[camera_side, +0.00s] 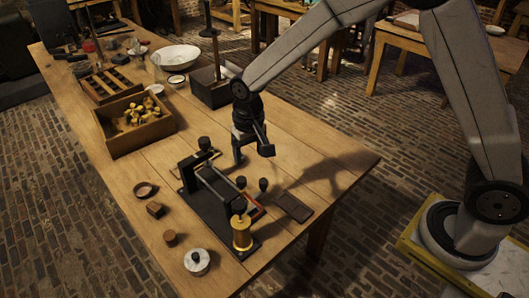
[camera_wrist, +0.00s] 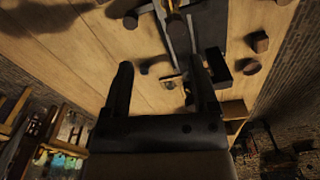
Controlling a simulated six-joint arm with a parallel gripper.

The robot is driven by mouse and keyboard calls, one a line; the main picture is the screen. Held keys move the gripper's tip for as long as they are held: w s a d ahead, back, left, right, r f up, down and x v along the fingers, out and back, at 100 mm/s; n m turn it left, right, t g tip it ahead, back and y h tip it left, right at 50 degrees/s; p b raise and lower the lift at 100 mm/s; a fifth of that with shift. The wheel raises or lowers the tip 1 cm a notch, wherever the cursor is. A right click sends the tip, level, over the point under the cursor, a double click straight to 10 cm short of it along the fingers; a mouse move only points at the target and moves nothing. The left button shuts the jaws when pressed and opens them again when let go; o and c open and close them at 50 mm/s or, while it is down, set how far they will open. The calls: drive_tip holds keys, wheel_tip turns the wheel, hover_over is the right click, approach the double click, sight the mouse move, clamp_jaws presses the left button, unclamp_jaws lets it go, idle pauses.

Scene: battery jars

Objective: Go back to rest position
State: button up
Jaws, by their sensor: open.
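My gripper (camera_side: 252,153) is above the wooden table (camera_side: 335,158), just behind and to the right of a black apparatus (camera_side: 210,186) with glass or metal rods, dark knobs and a brass cylinder (camera_side: 242,234). Its two fingers are apart with nothing held between them. In the wrist view my gripper (camera_wrist: 163,85) also shows two spread dark fingers, with table and dark parts of the apparatus beyond them. I cannot tell exactly how high the fingertips are above the table.
A wooden box (camera_side: 135,145) of brass pieces, a slotted tray (camera_side: 110,87), a white bowl (camera_side: 178,56) and a dark box with a post (camera_side: 211,93) stand farther back. A white round jar (camera_side: 197,262), small blocks and a dark flat slab (camera_side: 293,206) lie near the front. The right table area is clear.

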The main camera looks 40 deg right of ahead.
drive_tip(key=s+d+r+n+t, duration=0.1)
drive_tip(key=s+d, duration=0.4)
drive_tip(key=s, duration=0.3)
drive_tip(key=s+d+r+n+t, duration=0.1)
drive_tip(key=s+d, duration=0.5)
drive_tip(key=s, duration=0.2)
drive_tip(key=shift+r, duration=0.25)
